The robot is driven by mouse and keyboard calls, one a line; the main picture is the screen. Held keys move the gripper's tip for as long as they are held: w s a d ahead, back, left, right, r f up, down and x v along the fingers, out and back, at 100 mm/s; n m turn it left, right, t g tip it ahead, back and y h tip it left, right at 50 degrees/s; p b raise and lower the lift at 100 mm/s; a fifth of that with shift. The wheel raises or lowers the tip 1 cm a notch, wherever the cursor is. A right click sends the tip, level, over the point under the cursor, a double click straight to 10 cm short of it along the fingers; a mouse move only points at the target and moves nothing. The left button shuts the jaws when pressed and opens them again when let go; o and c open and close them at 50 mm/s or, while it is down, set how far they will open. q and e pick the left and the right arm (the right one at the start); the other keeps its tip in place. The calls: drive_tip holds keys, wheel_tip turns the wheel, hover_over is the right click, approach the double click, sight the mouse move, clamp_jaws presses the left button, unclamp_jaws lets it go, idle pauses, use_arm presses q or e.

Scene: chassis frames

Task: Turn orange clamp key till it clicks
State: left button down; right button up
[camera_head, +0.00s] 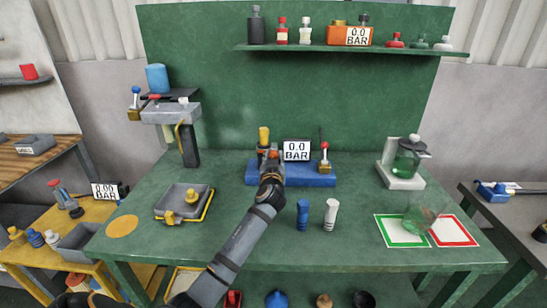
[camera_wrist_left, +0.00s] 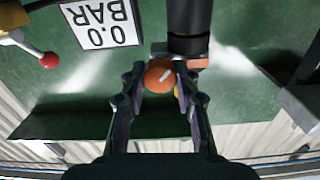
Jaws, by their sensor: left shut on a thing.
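The orange clamp key (camera_wrist_left: 158,77) is a round orange knob with a pale mark on its face, seen between my fingers in the left wrist view. My left gripper (camera_wrist_left: 160,88) is shut on it, one finger on each side. In the head view my left gripper (camera_head: 271,163) reaches the left part of the blue fixture base (camera_head: 310,181) and hides most of the key. A sign reading 0.0 BAR (camera_head: 297,151) stands on the fixture, right of the gripper. My right gripper is not in view.
A red-knobbed lever (camera_head: 323,155) stands on the fixture's right. A blue peg (camera_head: 302,215) and a white peg (camera_head: 330,214) stand in front. A grey tray (camera_head: 174,208) lies to the left. A glass jar (camera_head: 407,160) stands on a white base to the right.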

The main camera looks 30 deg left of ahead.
use_arm(q)
drive_tip(key=m+p, duration=0.1)
drive_tip(key=m, duration=0.3)
drive_tip(key=shift+m, duration=0.3)
drive_tip(key=shift+m+p, duration=0.7)
drive_tip(key=shift+m, duration=1.6)
drive_tip(key=c, duration=1)
unclamp_jaws()
